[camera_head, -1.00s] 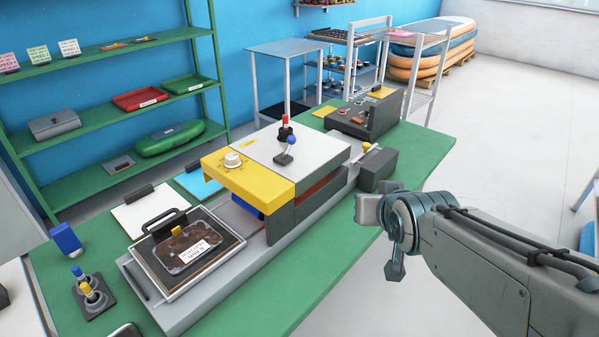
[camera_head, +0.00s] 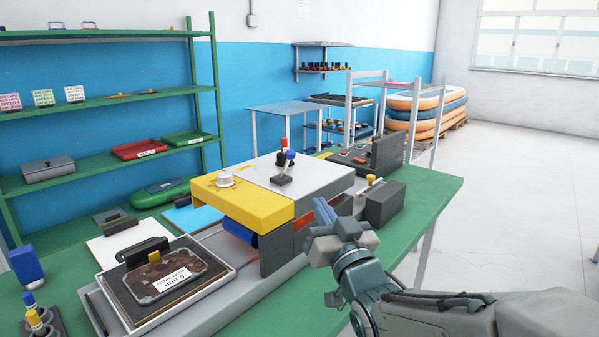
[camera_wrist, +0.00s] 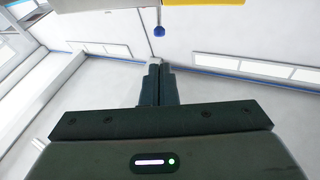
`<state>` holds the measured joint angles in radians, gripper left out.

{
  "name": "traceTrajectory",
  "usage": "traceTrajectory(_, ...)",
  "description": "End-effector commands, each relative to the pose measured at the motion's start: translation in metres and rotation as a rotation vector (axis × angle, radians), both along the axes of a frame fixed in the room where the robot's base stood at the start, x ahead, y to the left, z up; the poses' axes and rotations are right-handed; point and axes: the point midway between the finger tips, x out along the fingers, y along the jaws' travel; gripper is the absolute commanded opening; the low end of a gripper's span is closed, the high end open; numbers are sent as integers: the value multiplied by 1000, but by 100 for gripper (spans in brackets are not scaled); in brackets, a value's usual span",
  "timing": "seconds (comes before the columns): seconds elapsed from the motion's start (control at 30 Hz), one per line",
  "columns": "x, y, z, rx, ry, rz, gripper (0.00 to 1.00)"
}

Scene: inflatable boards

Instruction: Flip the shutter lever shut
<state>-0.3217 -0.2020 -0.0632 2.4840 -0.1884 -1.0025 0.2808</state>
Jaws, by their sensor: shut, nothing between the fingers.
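Two levers, one red-knobbed (camera_head: 284,143) and one blue-knobbed (camera_head: 290,155), stand close together on top of the grey-and-yellow machine (camera_head: 309,178). Another lever with a yellow knob (camera_head: 370,179) is at the machine's right, by a dark block. I cannot tell which is the shutter lever. My gripper (camera_head: 323,208) is at the machine's front right side, below its top, with its fingers together and empty. In the wrist view, the shut fingers (camera_wrist: 161,82) point toward a small blue knob (camera_wrist: 158,31), with a gap between them.
A tray with a labelled brown pack (camera_head: 172,272) sits at the machine's left end. Blue and yellow knobs (camera_head: 34,318) are at the lower left. A dark control box (camera_head: 378,155) stands behind the machine. Open floor (camera_head: 530,210) lies to the right.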

Motion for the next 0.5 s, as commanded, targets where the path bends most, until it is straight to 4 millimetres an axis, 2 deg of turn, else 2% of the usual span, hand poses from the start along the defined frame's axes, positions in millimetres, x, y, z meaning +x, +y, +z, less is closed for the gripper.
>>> traceTrajectory(0.27, 6, 2, 2, -1, 3, -1, 0)
traceTrajectory(0.5, 40, 17, 13, -1, 2, -2, 0)
